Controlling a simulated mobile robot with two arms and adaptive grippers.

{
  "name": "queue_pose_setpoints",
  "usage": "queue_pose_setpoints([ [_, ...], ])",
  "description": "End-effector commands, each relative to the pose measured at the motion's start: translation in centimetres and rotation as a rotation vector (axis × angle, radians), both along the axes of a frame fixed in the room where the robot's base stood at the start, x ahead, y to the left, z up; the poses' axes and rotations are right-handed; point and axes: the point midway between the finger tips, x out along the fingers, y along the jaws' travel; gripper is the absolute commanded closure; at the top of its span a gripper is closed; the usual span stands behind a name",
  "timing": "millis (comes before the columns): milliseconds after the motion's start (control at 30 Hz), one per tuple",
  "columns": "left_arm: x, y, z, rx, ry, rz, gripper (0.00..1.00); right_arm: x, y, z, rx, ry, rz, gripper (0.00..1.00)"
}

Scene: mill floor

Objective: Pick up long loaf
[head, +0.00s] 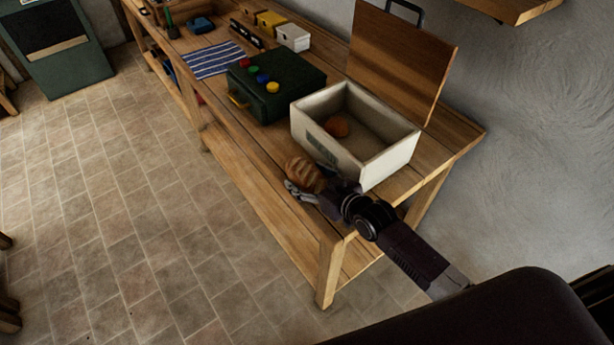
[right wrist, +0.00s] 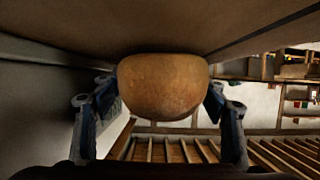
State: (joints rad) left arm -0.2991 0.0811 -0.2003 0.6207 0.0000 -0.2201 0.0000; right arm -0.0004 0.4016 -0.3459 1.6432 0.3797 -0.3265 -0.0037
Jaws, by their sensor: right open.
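The long loaf (head: 303,172) is brown with pale score marks and lies on the wooden bench beside the near wall of the white crate. In the right wrist view the loaf (right wrist: 162,88) appears end-on, filling the space between the fingers. My right gripper (head: 312,190) is at the near side of the loaf, partly covering it in the head view. In the right wrist view my right gripper (right wrist: 161,92) is open, one finger on each side of the loaf; I cannot tell whether they touch it. My left gripper is out of view.
A dark green case (head: 289,101) with coloured knobs stands left of the crate. A wooden board (head: 405,62) stands upright behind. The tiled floor (head: 110,200) is clear.

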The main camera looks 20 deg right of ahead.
Motion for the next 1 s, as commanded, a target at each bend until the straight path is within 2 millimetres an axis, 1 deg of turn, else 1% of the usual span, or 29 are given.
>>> queue_pose_setpoints([
  [200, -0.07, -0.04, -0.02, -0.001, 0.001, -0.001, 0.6, 0.03, 0.03, -0.04, 0.0, 0.0, 0.0, 0.33],
  [533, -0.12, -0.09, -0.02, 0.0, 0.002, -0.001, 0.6, 0.0, 0.01, -0.04, 0.001, 0.0, 0.0, 0.69],
  [867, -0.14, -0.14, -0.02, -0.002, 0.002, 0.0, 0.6, 0.03, 0.02, 0.09, 0.0, -0.001, 0.0, 0.7],
  [1000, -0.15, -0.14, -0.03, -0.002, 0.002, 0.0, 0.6, 0.05, 0.04, 0.68, 0.001, -0.003, 0.001, 0.7],
])
